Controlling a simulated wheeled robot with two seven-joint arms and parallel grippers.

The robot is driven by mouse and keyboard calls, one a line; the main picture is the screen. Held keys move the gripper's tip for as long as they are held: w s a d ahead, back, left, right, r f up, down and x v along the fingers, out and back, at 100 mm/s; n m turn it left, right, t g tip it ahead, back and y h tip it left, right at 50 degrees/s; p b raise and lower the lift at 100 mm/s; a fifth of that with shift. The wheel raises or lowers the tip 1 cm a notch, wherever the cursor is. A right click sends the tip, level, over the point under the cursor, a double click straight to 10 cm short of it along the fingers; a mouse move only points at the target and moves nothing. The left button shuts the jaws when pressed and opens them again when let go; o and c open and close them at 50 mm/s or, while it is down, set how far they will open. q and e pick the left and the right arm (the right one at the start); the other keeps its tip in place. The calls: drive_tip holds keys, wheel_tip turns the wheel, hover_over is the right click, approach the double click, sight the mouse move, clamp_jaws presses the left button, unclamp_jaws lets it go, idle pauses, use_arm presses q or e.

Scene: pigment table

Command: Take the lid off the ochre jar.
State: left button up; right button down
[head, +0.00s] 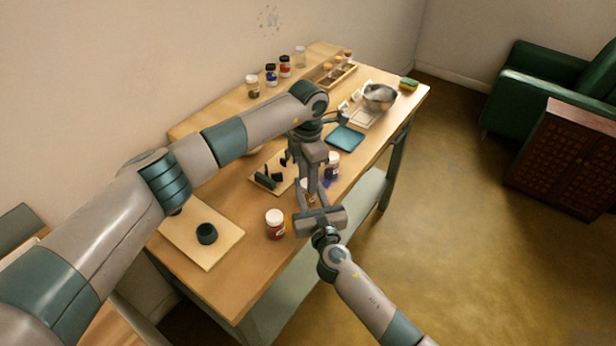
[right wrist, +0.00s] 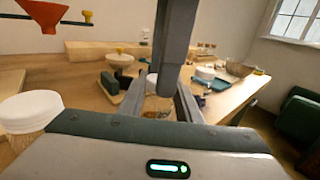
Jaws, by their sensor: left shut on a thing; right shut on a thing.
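The ochre jar (right wrist: 158,105), clear with ochre contents, stands between my right gripper's fingers in the right wrist view. My right gripper (head: 312,201) is shut on it from the front in the head view, where the jar is mostly hidden. My left gripper (head: 311,184) comes straight down from above and is shut at the white lid (right wrist: 151,78), at the jar's top. The left gripper also shows as a dark column in the right wrist view (right wrist: 175,60), hiding much of the lid. Any gap between lid and jar cannot be made out.
A board (head: 215,255) bears a dark round piece. A teal tray (head: 345,138) and metal bowl (head: 380,97) lie farther back. Several jars line the wall.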

drive_tip(key=shift+f, duration=0.2)
use_arm(q)
drive_tip(key=o, duration=1.2)
drive_tip(key=shift+r, duration=2.25)
use_arm(e)
drive_tip(key=c, duration=1.2)
unclamp_jaws()
drive_tip(key=shift+r, duration=0.1)
